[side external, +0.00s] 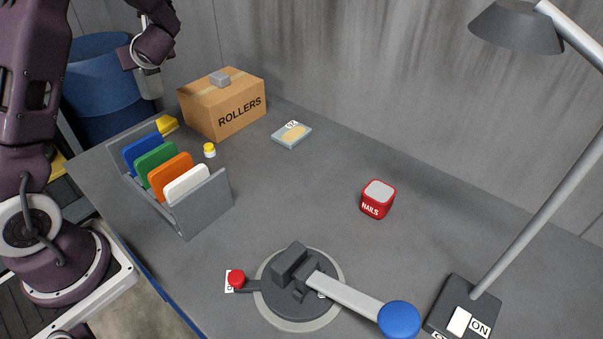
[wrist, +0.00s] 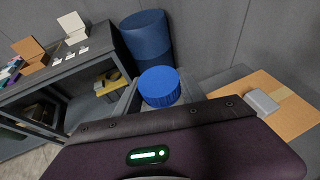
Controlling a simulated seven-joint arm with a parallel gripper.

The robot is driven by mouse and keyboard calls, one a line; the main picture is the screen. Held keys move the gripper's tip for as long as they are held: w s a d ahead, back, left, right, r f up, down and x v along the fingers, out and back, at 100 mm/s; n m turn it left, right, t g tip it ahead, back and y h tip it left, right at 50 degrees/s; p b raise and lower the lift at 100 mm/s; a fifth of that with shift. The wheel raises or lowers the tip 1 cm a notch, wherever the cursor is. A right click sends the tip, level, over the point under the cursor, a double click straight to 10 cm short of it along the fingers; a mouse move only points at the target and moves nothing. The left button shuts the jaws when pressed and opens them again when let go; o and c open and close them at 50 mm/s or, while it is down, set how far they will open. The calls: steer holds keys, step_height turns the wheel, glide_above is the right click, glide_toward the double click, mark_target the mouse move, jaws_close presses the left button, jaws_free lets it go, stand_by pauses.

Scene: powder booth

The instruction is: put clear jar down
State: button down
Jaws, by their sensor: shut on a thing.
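In the wrist view, a ribbed blue lid (wrist: 160,85) sits between my gripper's fingers (wrist: 158,97). It appears to top the clear jar, whose body is mostly hidden below the lid and behind my wrist housing. In the side view my gripper (side external: 150,85) is raised at the upper left, in front of the blue barrel and left of the ROLLERS box. The jar cannot be made out clearly there. My gripper is shut on the jar.
The ROLLERS box (side external: 224,103) carries a small grey block (side external: 219,79). A rack of coloured panels (side external: 188,205), yellow-capped bottle (side external: 209,150), dish (side external: 292,134), NAILS box (side external: 377,200), lever fixture (side external: 293,275) and lamp (side external: 463,308) occupy the table. Its middle is clear. A blue barrel (side external: 100,80) stands behind.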

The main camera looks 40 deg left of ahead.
steer(key=w+d+m+t+h, duration=0.25)
steer(key=w+d, duration=0.35)
steer(key=d, duration=0.3)
steer(key=w+d+m+t+h, duration=0.1)
steer(key=w+d+m+t, duration=0.2)
steer(key=w+d, duration=0.5)
steer(key=d+m+t+h, duration=0.4)
steer(key=d+m+h, duration=0.1)
steer(key=d, duration=1.7)
step_height(320, 180, down, 15)
steer(key=shift+a, duration=0.25)
steer(key=shift+y, duration=0.25)
steer(key=c, duration=0.7)
jaws_free()
steer(key=shift+f, duration=0.15)
